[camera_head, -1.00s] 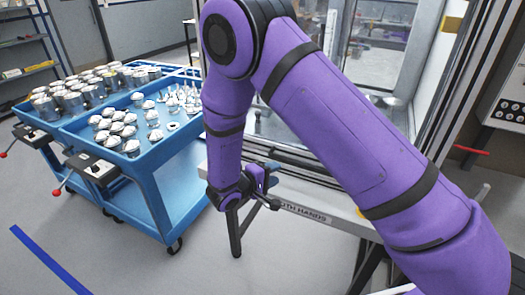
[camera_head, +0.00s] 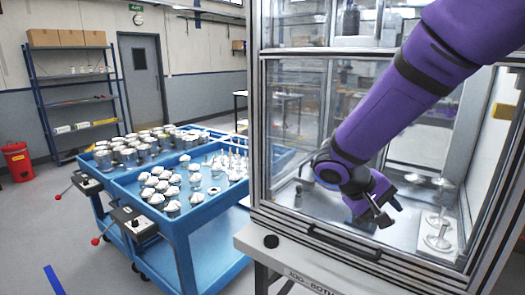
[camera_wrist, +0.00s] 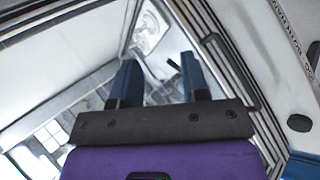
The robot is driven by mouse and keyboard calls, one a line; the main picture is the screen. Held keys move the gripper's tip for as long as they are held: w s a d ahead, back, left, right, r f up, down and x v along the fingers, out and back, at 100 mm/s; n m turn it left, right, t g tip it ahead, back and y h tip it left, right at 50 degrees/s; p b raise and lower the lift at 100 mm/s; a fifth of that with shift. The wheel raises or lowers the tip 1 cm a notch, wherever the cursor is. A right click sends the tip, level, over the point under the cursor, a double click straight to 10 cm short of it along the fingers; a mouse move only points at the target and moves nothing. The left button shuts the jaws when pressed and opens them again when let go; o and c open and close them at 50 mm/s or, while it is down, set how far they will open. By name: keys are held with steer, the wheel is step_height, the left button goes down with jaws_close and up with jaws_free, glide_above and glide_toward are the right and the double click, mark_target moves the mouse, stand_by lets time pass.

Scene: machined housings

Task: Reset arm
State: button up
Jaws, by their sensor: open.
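My purple arm (camera_head: 395,110) reaches in from the upper right of the head view and bends at a dark joint. My gripper (camera_head: 383,213) is at its end, low in front of or inside the glass-walled cabinet (camera_head: 256,130); I cannot tell which. In the wrist view, the gripper (camera_wrist: 160,78) shows two dark blue fingers spread apart with nothing between them.
A blue cart (camera_head: 190,222) with several white-topped metal parts (camera_head: 165,188) stands left of the cabinet. A shelf (camera_head: 75,100) and a red bin (camera_head: 17,160) are at the back left. Floor at the front left is clear.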

steer(key=s+d+r+t+y, duration=0.1)
steer(key=s+r+y, duration=0.3)
steer(key=s, duration=0.6)
steer(key=s+d+r+m+t+y, duration=0.1)
steer(key=s+r+t+y, duration=0.3)
steer(key=s+r, duration=0.5)
steer(key=shift+s+d+r+m+y, duration=0.2)
steer(key=shift+s+d+m+y, duration=0.1)
steer(key=shift+s+d+y, duration=0.25)
steer(key=shift+w, duration=0.1)
